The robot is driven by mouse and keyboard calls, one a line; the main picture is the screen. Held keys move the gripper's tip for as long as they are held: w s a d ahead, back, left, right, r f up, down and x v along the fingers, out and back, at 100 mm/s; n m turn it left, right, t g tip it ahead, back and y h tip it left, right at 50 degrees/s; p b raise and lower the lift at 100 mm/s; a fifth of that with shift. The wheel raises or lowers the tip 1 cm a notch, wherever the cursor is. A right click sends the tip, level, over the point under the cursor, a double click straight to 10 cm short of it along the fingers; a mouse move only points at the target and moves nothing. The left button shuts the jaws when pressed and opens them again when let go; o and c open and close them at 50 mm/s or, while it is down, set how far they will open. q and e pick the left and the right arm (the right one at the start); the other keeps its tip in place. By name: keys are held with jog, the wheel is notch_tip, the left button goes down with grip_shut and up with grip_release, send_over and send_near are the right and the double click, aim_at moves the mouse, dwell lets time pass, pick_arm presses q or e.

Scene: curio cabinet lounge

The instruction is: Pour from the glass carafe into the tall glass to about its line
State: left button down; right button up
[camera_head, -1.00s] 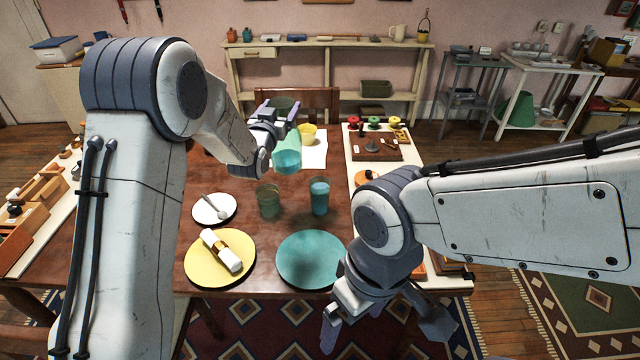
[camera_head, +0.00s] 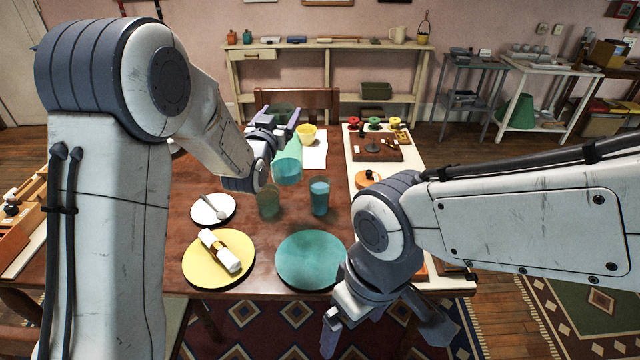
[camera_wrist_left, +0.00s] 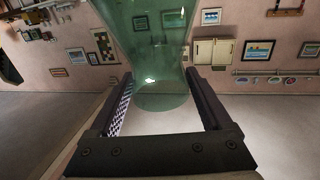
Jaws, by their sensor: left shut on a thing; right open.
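The glass carafe (camera_head: 288,172) is green, see-through glass, held above the table behind the two glasses and roughly upright. My left gripper (camera_head: 284,128) is shut on its middle; the left wrist view shows the carafe (camera_wrist_left: 155,60) between the two fingers. Its liquid level is hard to make out. A glass with blue liquid (camera_head: 320,198) stands on the table to the right, apparently the tall glass. A greenish, empty-looking glass (camera_head: 268,203) stands left of it. No line shows on either. My right gripper (camera_head: 345,325) is open and empty at the table's front edge.
A teal plate (camera_head: 310,262) and a yellow plate (camera_head: 205,270) with a rolled napkin (camera_head: 221,252) lie in front. A white saucer with a spoon (camera_head: 205,212) is at left. A yellow cup (camera_head: 307,134) stands behind the carafe. A wooden board (camera_head: 385,150) is at right.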

pick_arm(q)
jog(key=s+d+b, duration=0.1)
jog(key=s+b, duration=0.1)
jog(key=s, duration=0.7)
dwell(1.1)
jog(key=shift+r, duration=0.1)
dwell(0.6)
